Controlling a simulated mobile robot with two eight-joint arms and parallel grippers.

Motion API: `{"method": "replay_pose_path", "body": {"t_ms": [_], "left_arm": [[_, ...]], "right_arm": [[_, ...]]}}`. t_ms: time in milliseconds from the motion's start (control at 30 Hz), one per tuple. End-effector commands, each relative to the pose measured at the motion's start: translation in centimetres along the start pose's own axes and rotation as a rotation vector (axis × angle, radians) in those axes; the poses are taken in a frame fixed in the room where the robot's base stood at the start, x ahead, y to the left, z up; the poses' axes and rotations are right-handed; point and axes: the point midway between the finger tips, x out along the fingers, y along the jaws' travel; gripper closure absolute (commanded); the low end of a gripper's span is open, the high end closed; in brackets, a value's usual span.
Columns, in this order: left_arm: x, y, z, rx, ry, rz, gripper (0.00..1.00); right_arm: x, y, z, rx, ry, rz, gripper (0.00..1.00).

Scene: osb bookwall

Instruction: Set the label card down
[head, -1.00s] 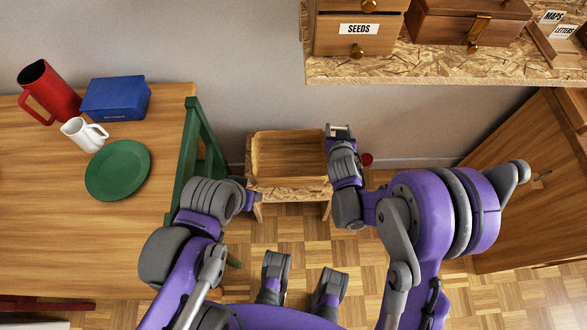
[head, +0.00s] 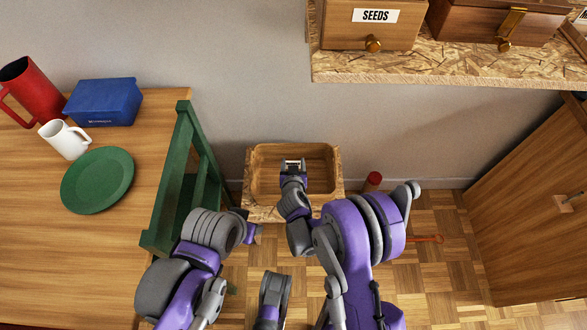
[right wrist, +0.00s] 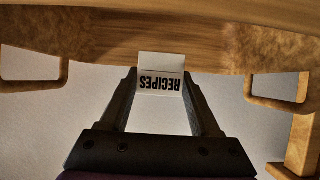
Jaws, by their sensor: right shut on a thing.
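The label card (right wrist: 161,68) is white and reads RECIPES, upside down in the right wrist view. My right gripper (head: 293,164) is shut on it, with a finger on each side. In the head view this gripper is over the wooden tray (head: 262,149), and the card is too small to make out clearly. The tray stands on a low particle-board stool (head: 260,212). Whether the card touches the tray, I cannot tell. My left gripper (head: 252,233) is low, left of the stool, its fingers not clear.
A table (head: 40,250) at left carries a red jug (head: 32,88), white mug (head: 62,138), blue box (head: 103,102) and green plate (head: 98,180). A green trestle (head: 185,150) stands beside the stool. A shelf (head: 420,65) with drawers overhangs at upper right. A red object (head: 372,181) is right of the stool.

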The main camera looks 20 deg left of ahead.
Motion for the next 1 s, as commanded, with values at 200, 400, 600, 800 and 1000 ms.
{"method": "replay_pose_path", "body": {"t_ms": [200,400,600,800,1000], "left_arm": [[1.1,0.0,0.3,0.0,-0.004,0.0,0.5],[1.0,0.0,0.3,0.0,-0.003,0.0,0.5],[1.4,0.0,0.4,0.0,-0.005,0.0,0.5],[1.8,0.0,0.5,0.0,-0.006,0.0,0.5],[1.8,0.0,0.5,0.0,-0.006,0.0,0.5]], "right_arm": [[1.5,0.0,2.7,0.0,0.0,0.0,0.88],[1.4,0.0,2.6,0.0,0.0,0.0,0.88],[1.7,0.0,3.1,0.0,0.0,0.0,0.88],[2.0,0.0,3.6,0.0,0.0,0.0,0.88],[2.0,0.0,3.7,0.0,0.0,0.0,0.28]]}}
